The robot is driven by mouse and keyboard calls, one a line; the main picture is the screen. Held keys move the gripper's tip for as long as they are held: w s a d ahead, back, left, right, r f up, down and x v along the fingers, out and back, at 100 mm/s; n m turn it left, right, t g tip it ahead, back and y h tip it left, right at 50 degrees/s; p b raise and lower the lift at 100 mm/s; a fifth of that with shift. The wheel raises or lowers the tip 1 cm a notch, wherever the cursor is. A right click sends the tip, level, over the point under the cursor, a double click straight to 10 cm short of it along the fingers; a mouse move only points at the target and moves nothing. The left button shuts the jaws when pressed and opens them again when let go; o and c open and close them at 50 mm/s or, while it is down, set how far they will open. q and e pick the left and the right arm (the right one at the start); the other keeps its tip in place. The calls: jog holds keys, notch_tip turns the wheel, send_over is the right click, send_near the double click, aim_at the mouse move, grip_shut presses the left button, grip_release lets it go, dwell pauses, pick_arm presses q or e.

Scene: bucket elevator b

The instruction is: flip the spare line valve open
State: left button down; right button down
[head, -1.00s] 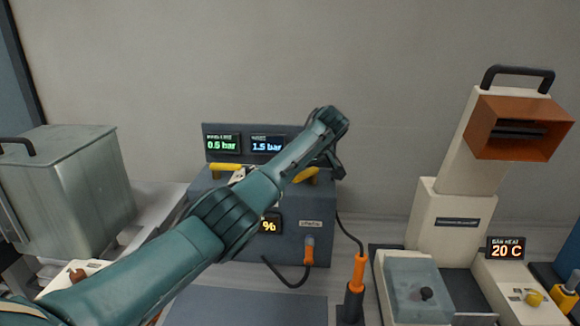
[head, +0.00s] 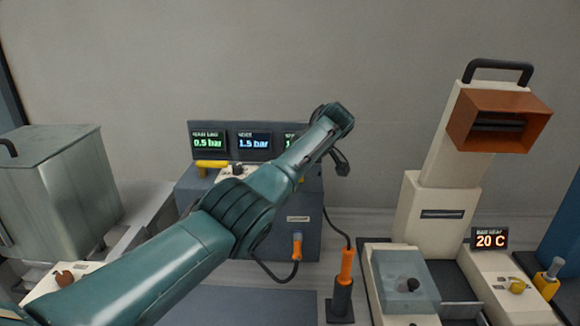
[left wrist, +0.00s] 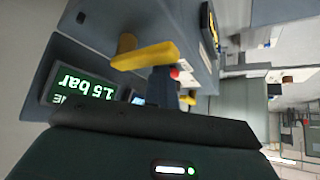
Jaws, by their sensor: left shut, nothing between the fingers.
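A dark grey console (head: 260,140) against the wall carries a row of pressure displays. One yellow valve handle (head: 211,164) lies level below the left display, which reads 0.5 bar. My left forearm hides the console's right part in the head view. In the left wrist view a yellow handle (left wrist: 145,57) stands out from the console close to a green 1.5 bar display (left wrist: 85,88), whose label is mostly cut off. My left gripper (head: 342,163) is shut and empty at the console's right side. Whether it touches the handle is unclear. My right gripper is not in view.
A metal bin (head: 60,185) stands at the left. A cream machine with an orange chute (head: 500,122) stands at the right, by a 20 C display (head: 490,240). An orange-handled tool (head: 346,265) stands in a dark holder, its cable running before the console.

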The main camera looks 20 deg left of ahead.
pick_arm(q)
jog(key=shift+w+d, duration=0.1)
jog(key=shift+d, duration=0.4)
dwell(0.3)
jog(key=shift+r, duration=0.1)
